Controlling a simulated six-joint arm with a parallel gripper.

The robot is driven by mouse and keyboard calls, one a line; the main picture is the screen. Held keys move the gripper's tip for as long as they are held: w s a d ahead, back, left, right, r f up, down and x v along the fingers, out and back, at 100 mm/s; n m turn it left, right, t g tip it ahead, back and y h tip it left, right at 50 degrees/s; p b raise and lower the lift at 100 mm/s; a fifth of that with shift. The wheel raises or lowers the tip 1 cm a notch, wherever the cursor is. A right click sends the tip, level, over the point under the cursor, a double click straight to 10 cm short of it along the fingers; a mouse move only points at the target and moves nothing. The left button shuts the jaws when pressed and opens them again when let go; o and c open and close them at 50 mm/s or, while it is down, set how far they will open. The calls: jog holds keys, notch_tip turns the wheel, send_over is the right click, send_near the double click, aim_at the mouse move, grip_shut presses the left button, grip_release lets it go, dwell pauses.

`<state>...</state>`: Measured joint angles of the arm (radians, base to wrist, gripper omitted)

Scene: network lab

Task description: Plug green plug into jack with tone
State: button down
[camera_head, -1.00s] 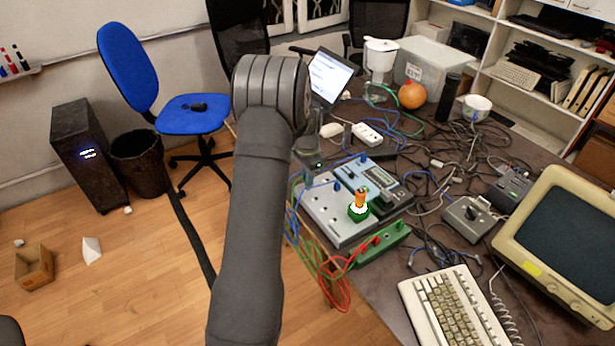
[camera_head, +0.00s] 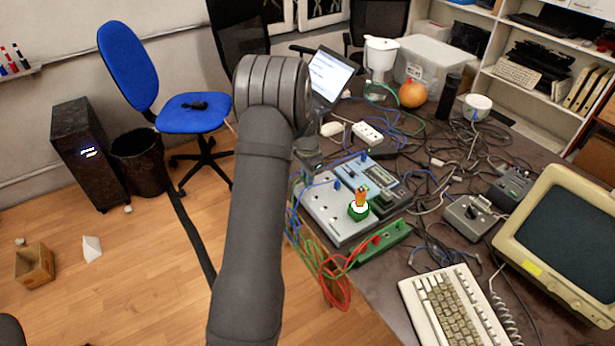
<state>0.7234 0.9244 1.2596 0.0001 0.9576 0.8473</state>
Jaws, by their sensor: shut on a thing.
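A grey panel (camera_head: 326,212) with several round jacks lies at the table's left edge. Blue plugs stand in it, one at the left (camera_head: 337,184). A small orange-topped piece with a green, white-lit base (camera_head: 359,209) stands on the panel's right part. Which jack has the tone cannot be told. My gripper (camera_head: 312,166) is at the panel's far left corner, partly hidden by my arm. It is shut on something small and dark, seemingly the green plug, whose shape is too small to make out.
A green box (camera_head: 382,244) with red plugs lies in front of the panel, red and green cables hanging over the edge. A keyboard (camera_head: 452,310), monitor (camera_head: 560,240), grey switch box (camera_head: 470,217) and tangled cables crowd the right. A power strip (camera_head: 368,133) lies behind.

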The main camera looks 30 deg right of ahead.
jog(key=shift+f, duration=0.55)
dwell(0.7)
jog(key=c, duration=1.3)
grip_release()
jog(key=shift+c, duration=0.2)
notch_tip(320, 180, up, 18)
jog(key=shift+f, duration=0.25)
notch_tip(320, 180, down, 17)
jog(key=shift+f, duration=0.2)
jog(key=shift+r, duration=0.1)
jog(key=shift+r, duration=0.1)
